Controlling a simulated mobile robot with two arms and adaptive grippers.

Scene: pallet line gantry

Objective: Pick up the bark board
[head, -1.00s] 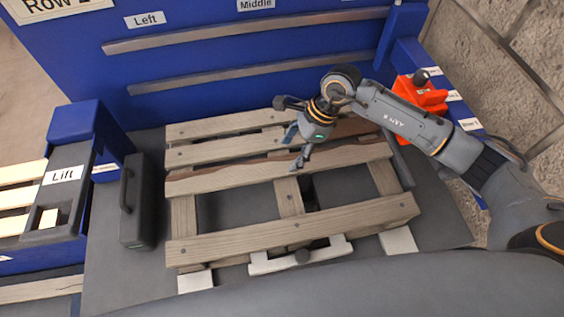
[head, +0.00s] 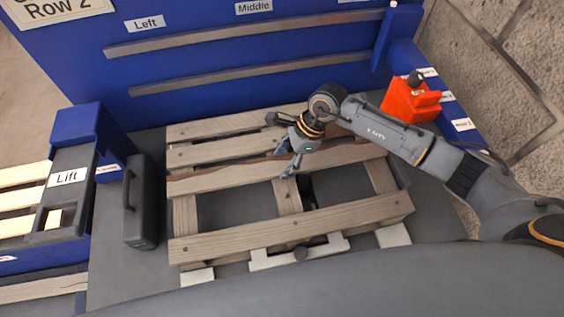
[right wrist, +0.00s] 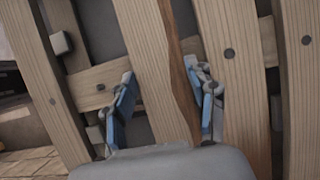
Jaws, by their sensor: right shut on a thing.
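The bark board (head: 222,179) is a wooden slat with a dark, wavy bark edge, lying across the pallet (head: 290,202) in the head view. My right gripper (head: 286,157) reaches down over it, right of its middle. In the right wrist view the bark board (right wrist: 147,65) runs between the two blue-padded fingers of my right gripper (right wrist: 163,106), its dark edge beside the right finger. The gripper is shut on the board, which still lies level with the neighbouring slats. My left gripper is out of view.
A blue rack with grey rails (head: 245,77) stands behind the pallet. A dark case (head: 141,205) stands left of it, beside the "Lift" unit (head: 68,197). A white bracket (head: 262,263) is at the pallet's front.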

